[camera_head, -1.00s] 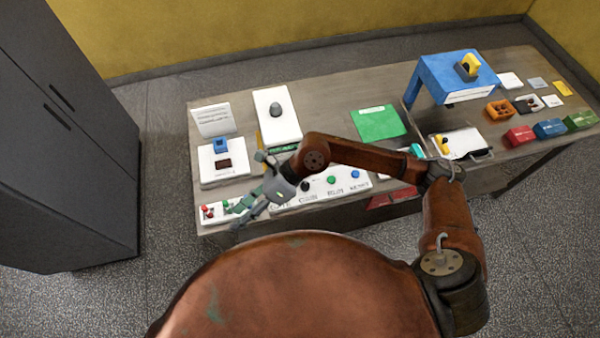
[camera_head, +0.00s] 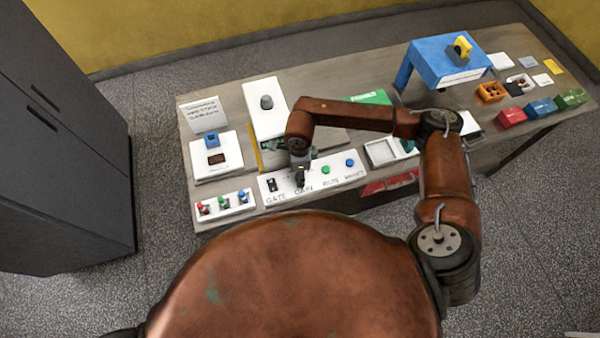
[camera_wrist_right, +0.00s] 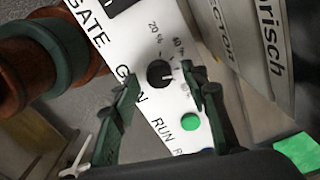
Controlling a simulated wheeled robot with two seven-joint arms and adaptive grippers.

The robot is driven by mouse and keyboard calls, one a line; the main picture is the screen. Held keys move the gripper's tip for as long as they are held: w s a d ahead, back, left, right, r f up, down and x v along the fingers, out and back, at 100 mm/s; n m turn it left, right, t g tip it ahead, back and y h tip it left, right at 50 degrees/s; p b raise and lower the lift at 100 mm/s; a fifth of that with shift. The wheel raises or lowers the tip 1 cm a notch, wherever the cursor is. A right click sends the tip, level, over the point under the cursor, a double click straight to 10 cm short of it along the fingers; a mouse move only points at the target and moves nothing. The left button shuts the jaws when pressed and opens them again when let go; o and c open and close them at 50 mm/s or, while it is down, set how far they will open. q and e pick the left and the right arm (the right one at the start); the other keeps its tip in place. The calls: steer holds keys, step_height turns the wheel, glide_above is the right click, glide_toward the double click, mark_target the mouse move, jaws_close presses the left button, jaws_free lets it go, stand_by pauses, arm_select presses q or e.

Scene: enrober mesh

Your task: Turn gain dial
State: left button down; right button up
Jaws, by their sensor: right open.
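The gain dial (camera_wrist_right: 160,73) is a round black knob on the white panel (camera_wrist_right: 125,45), with percent marks such as 20 and 40 around it. A light pointer line shows on it. My right gripper (camera_wrist_right: 167,95) is open above the panel, one finger on each side of the dial in the wrist view. I cannot tell whether the fingers touch it. In the head view my right gripper (camera_head: 301,172) is over the panel (camera_head: 313,184) at the GAIN label and covers the dial. My left gripper is not in view.
A green button (camera_wrist_right: 190,122) lies close to the right finger. On the panel are also a black GATE switch (camera_head: 271,185) and a blue button (camera_head: 350,162). A small white box (camera_head: 232,207) with coloured knobs stands to the left. A white block (camera_head: 265,120) stands behind.

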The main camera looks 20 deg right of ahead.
steer(key=shift+f, duration=0.3)
steer(key=shift+c, duration=0.6)
jaws_close()
